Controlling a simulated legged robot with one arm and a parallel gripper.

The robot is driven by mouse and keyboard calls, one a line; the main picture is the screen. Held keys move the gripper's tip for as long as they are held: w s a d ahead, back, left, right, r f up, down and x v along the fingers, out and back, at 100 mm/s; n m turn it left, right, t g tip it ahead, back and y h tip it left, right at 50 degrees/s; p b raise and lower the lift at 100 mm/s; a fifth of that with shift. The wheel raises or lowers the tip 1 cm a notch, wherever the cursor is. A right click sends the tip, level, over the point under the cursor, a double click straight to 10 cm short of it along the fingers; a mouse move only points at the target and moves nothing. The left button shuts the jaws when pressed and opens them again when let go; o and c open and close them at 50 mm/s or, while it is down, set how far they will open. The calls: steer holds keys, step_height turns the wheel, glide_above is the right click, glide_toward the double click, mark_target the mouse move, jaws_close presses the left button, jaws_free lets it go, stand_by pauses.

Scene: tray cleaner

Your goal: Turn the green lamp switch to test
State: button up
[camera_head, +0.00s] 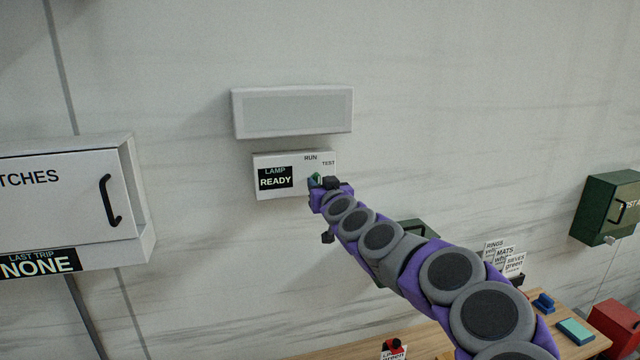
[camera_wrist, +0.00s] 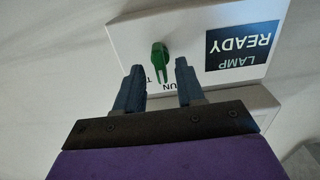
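The white lamp panel (camera_head: 300,187) is on the wall, with a LAMP READY display (camera_head: 275,178) and RUN and TEST labels. The green lamp switch (camera_wrist: 160,60) shows in the wrist view, where the picture is upside down. Its narrow end points towards the partly hidden RUN label. In the head view only a bit of green (camera_head: 315,180) shows beside my gripper (camera_head: 323,183). In the wrist view my gripper (camera_wrist: 158,68) is open, one finger on each side of the switch, with gaps visible. Whether the tips reach its depth is unclear.
A pale blank lamp box (camera_head: 293,112) sticks out above the panel. A white cabinet (camera_head: 60,195) with a black handle is at left. A wooden table (camera_head: 420,340) with small items lies below right, and a green box (camera_head: 605,207) hangs at far right.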

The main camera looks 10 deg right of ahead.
steer(key=shift+w+f, duration=0.1)
steer(key=shift+w, duration=0.25)
steer(key=shift+c, duration=0.2)
jaws_close()
